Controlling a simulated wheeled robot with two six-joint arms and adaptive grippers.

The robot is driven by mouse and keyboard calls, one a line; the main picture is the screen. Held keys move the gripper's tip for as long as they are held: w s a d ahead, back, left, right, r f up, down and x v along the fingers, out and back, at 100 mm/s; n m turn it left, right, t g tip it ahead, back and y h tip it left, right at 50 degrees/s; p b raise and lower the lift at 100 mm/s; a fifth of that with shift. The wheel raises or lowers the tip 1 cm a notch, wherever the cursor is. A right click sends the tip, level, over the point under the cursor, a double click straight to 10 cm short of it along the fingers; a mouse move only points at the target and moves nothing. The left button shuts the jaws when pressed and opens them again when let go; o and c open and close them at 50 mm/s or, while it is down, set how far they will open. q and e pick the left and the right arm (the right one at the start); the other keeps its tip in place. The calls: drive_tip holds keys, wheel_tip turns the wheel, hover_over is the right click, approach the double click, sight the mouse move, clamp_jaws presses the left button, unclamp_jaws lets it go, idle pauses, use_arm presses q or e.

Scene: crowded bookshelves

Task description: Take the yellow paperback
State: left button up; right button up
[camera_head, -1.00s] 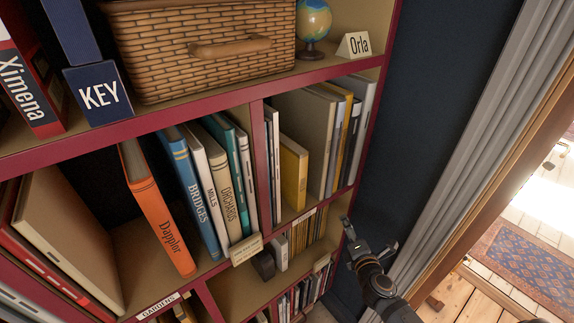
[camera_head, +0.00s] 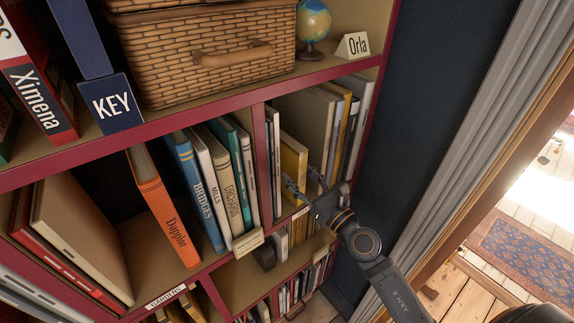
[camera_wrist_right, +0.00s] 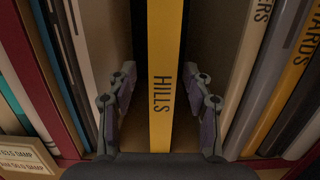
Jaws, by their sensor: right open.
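The yellow paperback (camera_head: 293,158) stands upright in the right-hand compartment of the middle shelf. Its lower part is hidden behind my right gripper (camera_head: 302,181) in the head view. In the right wrist view the yellow spine (camera_wrist_right: 164,45) reads "HILLS" and stands between the two fingers of the open right gripper (camera_wrist_right: 163,95). There is a gap on each side between finger and spine. The left gripper is not in view.
Taller books (camera_head: 340,125) stand to the right of the paperback, and thin white books (camera_head: 273,150) to its left. The red shelf divider (camera_head: 261,150) is left of those. A wicker basket (camera_head: 205,45) and a globe (camera_head: 313,18) sit on the shelf above.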

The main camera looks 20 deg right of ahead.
sight(287, 162)
drive_tip(key=shift+w+a, duration=0.1)
drive_tip(key=shift+w, duration=0.2)
drive_tip(key=shift+w+r, duration=0.2)
drive_tip(key=shift+w, duration=0.1)
drive_tip(key=p+x, duration=0.1)
drive_tip(key=x, duration=0.3)
drive_tip(key=shift+w+a+f, duration=0.1)
drive_tip(key=shift+w+f, duration=0.05)
drive_tip(key=shift+w, duration=0.2)
drive_tip(key=shift+s, duration=0.15)
drive_tip(key=shift+c, duration=0.8)
clamp_jaws()
